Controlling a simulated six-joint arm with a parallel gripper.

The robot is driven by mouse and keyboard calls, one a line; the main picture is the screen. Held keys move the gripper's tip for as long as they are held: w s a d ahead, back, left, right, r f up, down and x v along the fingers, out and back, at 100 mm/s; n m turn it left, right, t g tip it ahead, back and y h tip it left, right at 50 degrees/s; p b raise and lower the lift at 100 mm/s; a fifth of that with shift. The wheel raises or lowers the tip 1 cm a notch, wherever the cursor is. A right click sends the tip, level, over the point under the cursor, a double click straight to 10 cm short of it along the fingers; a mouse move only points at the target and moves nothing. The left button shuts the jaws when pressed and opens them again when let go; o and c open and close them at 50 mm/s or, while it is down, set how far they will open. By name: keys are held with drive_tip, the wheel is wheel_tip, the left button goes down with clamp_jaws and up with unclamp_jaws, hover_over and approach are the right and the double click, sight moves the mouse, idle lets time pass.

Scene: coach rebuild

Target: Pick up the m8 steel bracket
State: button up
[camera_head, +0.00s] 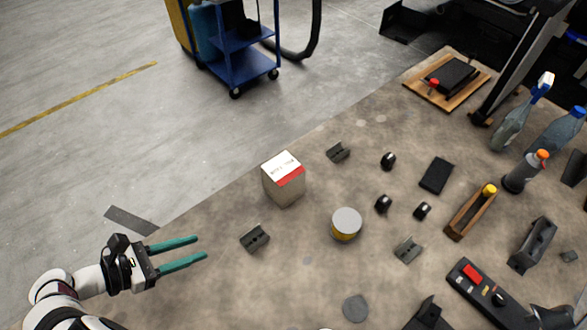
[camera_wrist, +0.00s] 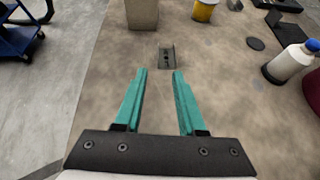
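A small dark grey metal bracket (camera_head: 255,238) with a channel shape lies on the worktop straight ahead of my gripper (camera_head: 200,247). In the wrist view this bracket (camera_wrist: 166,62) lies just beyond the teal fingertips, roughly in line with the gap between them. My gripper (camera_wrist: 158,76) is open and empty, with a clear gap to the bracket. Two similar brackets lie farther off, one behind the box (camera_head: 338,152) and one right of the can (camera_head: 407,249). I cannot read any size marking on them, so I cannot tell which is M8.
A box with a white and red top (camera_head: 284,180) stands behind the nearest bracket. A yellow can with a grey lid (camera_head: 346,224) stands to its right. A grey disc (camera_head: 355,308) lies nearer. Bottles and tools crowd the right side. The worktop around the nearest bracket is clear.

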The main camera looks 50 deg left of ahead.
sight(247, 233)
drive_tip(key=shift+s+a+f+n+y, duration=0.15)
drive_tip(key=shift+s+f+n+y, duration=0.15)
drive_tip(key=shift+s+f+n, duration=0.3)
drive_tip(key=x, duration=1)
drive_tip(key=d+x, duration=0.1)
drive_tip(key=x, duration=0.4)
drive_tip(key=shift+w+r, duration=0.1)
drive_tip(key=shift+r, duration=0.05)
clamp_jaws()
drive_tip(key=shift+a, duration=0.1)
